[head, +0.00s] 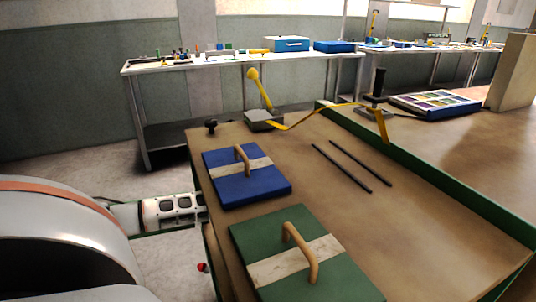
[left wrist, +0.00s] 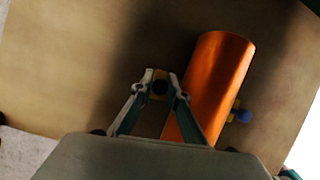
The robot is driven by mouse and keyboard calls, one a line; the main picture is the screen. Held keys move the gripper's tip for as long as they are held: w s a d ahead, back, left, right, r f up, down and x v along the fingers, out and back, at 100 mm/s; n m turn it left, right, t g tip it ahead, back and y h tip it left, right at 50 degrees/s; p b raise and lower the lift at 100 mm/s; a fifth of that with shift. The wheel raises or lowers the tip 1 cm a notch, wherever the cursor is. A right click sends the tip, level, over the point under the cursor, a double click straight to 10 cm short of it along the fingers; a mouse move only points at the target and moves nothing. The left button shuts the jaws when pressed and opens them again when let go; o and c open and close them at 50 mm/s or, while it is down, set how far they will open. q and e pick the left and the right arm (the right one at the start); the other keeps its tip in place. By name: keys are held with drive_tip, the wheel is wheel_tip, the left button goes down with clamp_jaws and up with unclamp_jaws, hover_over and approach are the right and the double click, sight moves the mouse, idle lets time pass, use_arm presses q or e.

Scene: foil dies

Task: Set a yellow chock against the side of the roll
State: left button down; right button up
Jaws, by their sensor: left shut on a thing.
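In the left wrist view a shiny orange, copper-coloured roll (left wrist: 224,72) lies on the brown surface, right of my left gripper (left wrist: 160,88). The gripper is shut on a small yellow chock (left wrist: 160,74), of which only a little shows around a dark spot between the fingertips. The chock appears beside the roll's left side; I cannot tell whether they touch. The gripper's body hides the roll's near end. I make out neither roll nor chock in the head view. My right gripper is not in view.
In the head view the brown table (head: 400,235) bears a blue plate (head: 258,183) and a green plate (head: 262,245) with wooden handles, two dark rods (head: 342,168) and a yellow strip (head: 310,116). A green ledge (head: 440,178) runs along its right. A blue-edged tray (head: 435,107) lies beyond.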

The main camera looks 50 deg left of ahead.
use_arm(q)
drive_tip(key=shift+d, duration=0.1)
drive_tip(key=shift+f, duration=0.1)
drive_tip(key=c, duration=2.2)
unclamp_jaws()
drive_tip(key=shift+c, duration=0.2)
